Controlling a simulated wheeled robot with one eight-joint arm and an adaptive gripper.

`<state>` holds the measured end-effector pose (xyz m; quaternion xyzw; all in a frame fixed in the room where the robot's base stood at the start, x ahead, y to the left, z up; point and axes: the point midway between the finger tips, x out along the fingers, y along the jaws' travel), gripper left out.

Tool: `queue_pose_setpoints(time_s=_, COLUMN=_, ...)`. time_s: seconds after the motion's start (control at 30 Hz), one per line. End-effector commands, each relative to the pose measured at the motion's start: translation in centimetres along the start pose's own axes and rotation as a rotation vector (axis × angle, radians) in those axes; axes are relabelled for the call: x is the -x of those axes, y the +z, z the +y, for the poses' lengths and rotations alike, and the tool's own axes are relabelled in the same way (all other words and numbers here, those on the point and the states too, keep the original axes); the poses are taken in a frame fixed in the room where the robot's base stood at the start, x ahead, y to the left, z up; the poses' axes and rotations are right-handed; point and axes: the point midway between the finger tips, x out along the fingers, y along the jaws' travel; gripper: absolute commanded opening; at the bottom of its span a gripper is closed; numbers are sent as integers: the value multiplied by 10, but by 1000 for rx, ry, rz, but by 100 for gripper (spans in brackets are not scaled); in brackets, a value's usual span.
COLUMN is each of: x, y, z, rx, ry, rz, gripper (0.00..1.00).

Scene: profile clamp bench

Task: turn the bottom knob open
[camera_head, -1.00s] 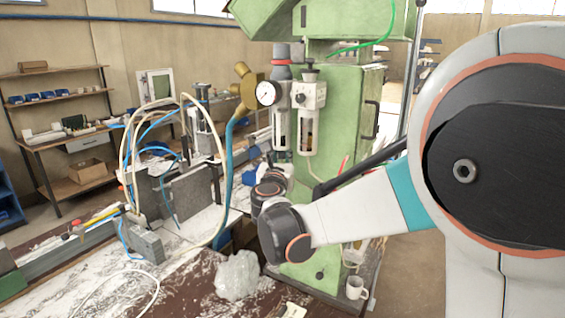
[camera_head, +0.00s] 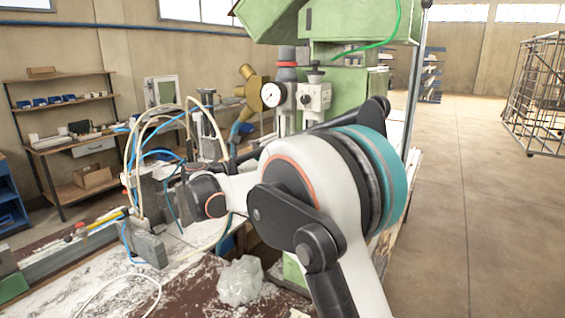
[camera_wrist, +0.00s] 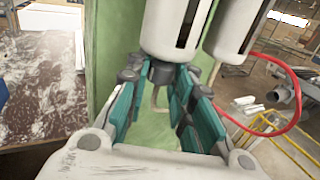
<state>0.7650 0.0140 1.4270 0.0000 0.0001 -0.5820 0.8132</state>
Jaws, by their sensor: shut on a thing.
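In the wrist view, a dark bottom knob (camera_wrist: 161,71) sits under the pale cylindrical bowl (camera_wrist: 172,28) of an air unit. My gripper (camera_wrist: 160,84) has its teal-padded fingers on either side of the knob, shut on it from below the bowl. A thin bent tube (camera_wrist: 157,102) hangs beneath the knob. In the head view, the air unit with its gauge (camera_head: 272,94) and second pale body (camera_head: 314,97) shows above my arm. My arm hides the knob, the lower bowls and my gripper there.
A second bowl (camera_wrist: 235,28) stands close to the right of the first. A red hose (camera_wrist: 291,113) loops at the right. The green machine column (camera_wrist: 110,30) is close behind. A clear plastic bag (camera_head: 240,280) lies on the bench; open floor is at the right.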

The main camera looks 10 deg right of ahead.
Motion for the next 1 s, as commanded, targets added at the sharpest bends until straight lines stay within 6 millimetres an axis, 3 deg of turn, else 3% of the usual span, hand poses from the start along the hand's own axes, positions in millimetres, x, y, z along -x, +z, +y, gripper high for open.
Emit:
queue_pose_setpoints(time_s=0.3, x=-1, y=0, z=3, rx=0, ry=-124, rz=-1, gripper=0)
queue_pose_setpoints(time_s=0.87, x=-1, y=1, z=3, rx=0, ry=-149, rz=-1, gripper=0)
queue_pose_setpoints(time_s=0.9, x=-1, y=1, z=3, rx=0, ry=-149, rz=-1, gripper=31)
queue_pose_setpoints(time_s=0.97, x=-1, y=1, z=3, rx=0, ry=-149, rz=-1, gripper=43)
queue_pose_setpoints(time_s=1.0, x=-1, y=1, z=3, rx=0, ry=-149, rz=-1, gripper=43)
